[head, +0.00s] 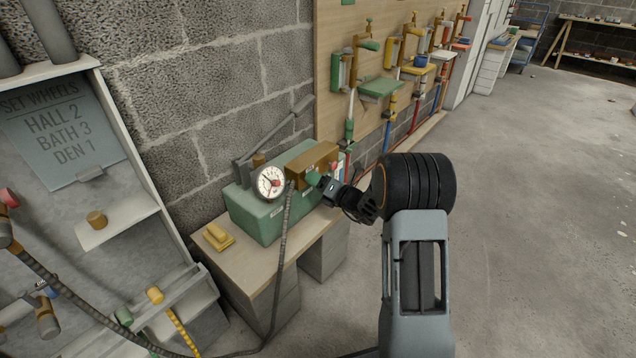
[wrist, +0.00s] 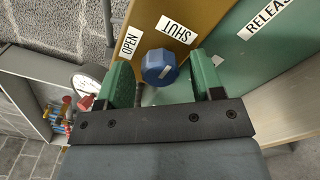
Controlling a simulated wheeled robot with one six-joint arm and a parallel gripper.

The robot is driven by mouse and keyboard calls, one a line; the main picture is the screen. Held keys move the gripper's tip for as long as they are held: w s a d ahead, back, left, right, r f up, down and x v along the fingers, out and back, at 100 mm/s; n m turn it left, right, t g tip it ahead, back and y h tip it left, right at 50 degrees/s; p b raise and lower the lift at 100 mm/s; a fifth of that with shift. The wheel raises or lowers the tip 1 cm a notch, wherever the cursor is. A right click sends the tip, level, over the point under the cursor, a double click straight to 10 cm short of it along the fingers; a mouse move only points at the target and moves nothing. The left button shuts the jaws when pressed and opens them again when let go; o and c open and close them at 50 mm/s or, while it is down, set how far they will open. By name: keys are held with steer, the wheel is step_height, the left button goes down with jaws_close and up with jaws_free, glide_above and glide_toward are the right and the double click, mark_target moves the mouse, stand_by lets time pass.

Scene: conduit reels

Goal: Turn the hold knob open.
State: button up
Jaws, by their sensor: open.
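The blue hold knob (wrist: 160,66) sits on a brass-coloured block (wrist: 185,15) in the wrist view, with a short pale mark on its face. An OPEN label (wrist: 130,41) is to its left and a SHUT label (wrist: 175,29) above right. My gripper (wrist: 161,74) is open, with one green finger on each side of the knob and gaps between. In the head view the block (head: 314,158) sits on the green pump (head: 262,217), and my gripper (head: 320,181) is at its front. The knob is hidden there.
A dial gauge (head: 270,183) and dark hose (head: 284,235) stand left of the block. A yellow object (head: 218,237) lies on the bench (head: 218,263). A RELEASE label (wrist: 268,17) is on the green body. A sloped board (head: 65,130) is at left; open floor is at right.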

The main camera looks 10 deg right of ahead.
steer(key=c, duration=0.9)
steer(key=shift+n, duration=0.3)
steer(key=shift+n+b, duration=4.9)
steer(key=shift+n, duration=3.8)
